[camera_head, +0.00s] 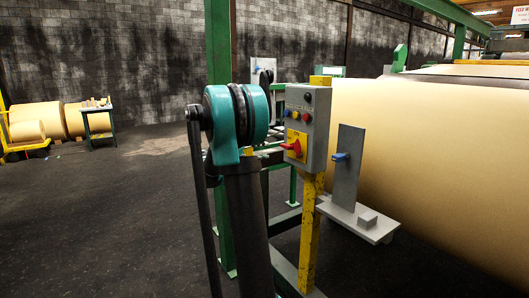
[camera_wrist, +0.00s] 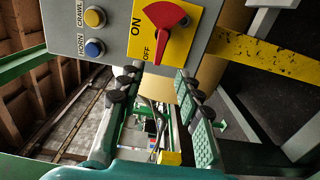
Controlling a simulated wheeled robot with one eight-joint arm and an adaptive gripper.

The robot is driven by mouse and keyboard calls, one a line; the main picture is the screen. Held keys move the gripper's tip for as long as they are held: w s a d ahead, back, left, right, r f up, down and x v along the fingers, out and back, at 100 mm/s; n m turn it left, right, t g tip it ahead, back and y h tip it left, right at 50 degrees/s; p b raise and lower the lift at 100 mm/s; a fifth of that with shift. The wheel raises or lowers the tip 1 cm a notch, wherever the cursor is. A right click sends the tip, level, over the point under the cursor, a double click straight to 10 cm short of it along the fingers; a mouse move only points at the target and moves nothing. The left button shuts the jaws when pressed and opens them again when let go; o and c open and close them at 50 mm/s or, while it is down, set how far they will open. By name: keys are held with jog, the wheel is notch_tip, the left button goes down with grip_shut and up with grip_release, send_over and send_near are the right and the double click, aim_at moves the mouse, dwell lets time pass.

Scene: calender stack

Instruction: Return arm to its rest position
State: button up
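My gripper (camera_wrist: 157,76) shows in the wrist view with its two fingers spread apart. Nothing is held between them; only distant background shows through the gap. In the head view most of my gripper is hidden behind my teal arm joint. The grey control box (camera_head: 307,128) stands on a yellow post just right of my arm. Its red rotary switch (camera_head: 293,147) sits on a yellow plate. In the wrist view the red switch (camera_wrist: 164,18) is just beyond the fingertips, its narrow end pointing down near OFF. I see no finger around it.
A large tan roll (camera_head: 430,160) fills the right side. A grey bracket with a blue knob (camera_head: 341,157) stands before it. A green column (camera_head: 219,50) rises behind my arm. Tan rolls (camera_head: 40,120) and a small table (camera_head: 97,110) stand far left. The left floor is open.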

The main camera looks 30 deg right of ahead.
dwell(0.3)
jog(key=s+a+f+m+t+y, duration=0.1)
jog(key=s+a+f+t+y, duration=0.1)
jog(key=s+a+f+y, duration=1.6)
jog(key=s+a+f, duration=1.1)
jog(key=s+a, duration=0.1)
jog(key=a, duration=0.1)
jog(key=shift+f+t, duration=0.25)
jog(key=shift+t, duration=0.05)
jog(key=shift+d, duration=0.1)
